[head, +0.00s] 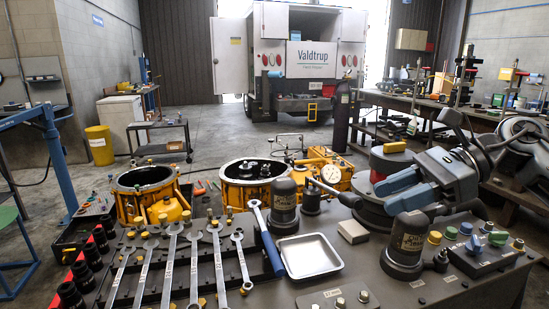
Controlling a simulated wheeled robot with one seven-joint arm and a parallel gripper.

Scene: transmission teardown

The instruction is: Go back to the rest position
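My gripper (383,199) is at the right of the head view, above the dark workbench (415,292). Its two blue-grey fingers point left and lie close together side by side. I see nothing held at their tips, but I cannot tell whether they are open or shut. My arm folds back from the gripper to the right edge of the view. The fingers overlap a red and dark round part (392,161) behind them in the picture.
Several wrenches (195,262), a metal tray (309,256) and dark labelled cylinders (408,240) stand on the near bench. A control box (486,250) with coloured knobs is at the right. Yellow transmission housings (253,190) stand beyond. Open floor reaches to a white van (305,55).

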